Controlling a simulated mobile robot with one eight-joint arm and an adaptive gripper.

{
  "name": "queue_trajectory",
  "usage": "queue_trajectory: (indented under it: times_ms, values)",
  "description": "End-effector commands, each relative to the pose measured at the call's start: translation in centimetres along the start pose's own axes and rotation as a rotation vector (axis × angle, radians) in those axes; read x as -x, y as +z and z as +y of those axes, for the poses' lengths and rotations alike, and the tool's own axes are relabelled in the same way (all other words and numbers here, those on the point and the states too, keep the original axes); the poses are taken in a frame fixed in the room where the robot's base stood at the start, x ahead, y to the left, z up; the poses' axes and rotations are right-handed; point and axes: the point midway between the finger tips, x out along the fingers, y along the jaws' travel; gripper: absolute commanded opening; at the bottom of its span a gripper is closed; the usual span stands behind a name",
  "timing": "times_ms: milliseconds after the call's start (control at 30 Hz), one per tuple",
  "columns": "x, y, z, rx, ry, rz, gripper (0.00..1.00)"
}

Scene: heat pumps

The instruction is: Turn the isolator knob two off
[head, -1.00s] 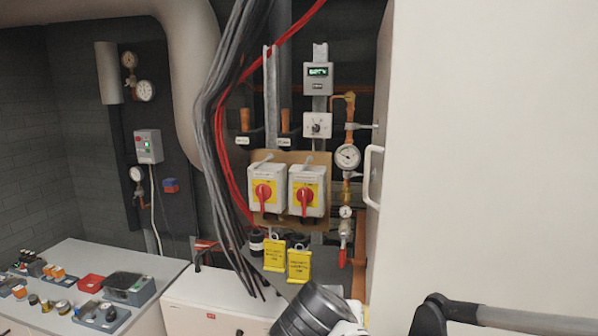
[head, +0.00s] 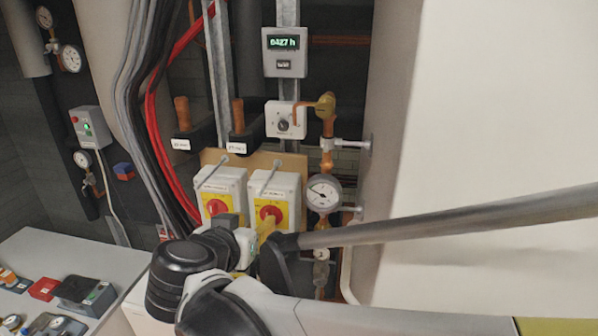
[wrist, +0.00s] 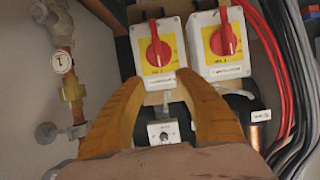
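Two grey-white isolator boxes with red knobs on yellow plates sit side by side on a tan board. In the head view they are the left isolator knob (head: 216,207) and the right isolator knob (head: 270,212). The wrist view is turned over, so the right isolator knob (wrist: 158,51) shows at left and the left isolator knob (wrist: 224,40) at right. Both handles look roughly upright. I cannot read which box is numbered two. My gripper (wrist: 163,77) is open and empty, its orange fingers apart in front of the right box. My gripper (head: 264,228) partly hides that box's lower part.
A pressure gauge (head: 323,193) and copper pipe stand right of the boxes. Red and grey cables (head: 150,110) run at left. A dial box (head: 285,120) and display (head: 284,52) are above. A large white panel (head: 480,110) fills the right side.

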Motion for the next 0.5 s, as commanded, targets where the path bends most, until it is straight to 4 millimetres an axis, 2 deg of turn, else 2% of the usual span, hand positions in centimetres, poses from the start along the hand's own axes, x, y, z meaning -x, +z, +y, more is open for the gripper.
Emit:
queue_trajectory:
  times_ms: [167, 267, 500]
  values:
    - [-0.7, 0.0, 0.0, 0.001, 0.0, -0.001, 0.38]
    - [-2.2, 0.0, 0.1, -0.001, 0.002, -0.001, 0.38]
    - [-7.1, -0.1, 0.1, -0.001, 0.003, -0.001, 0.38]
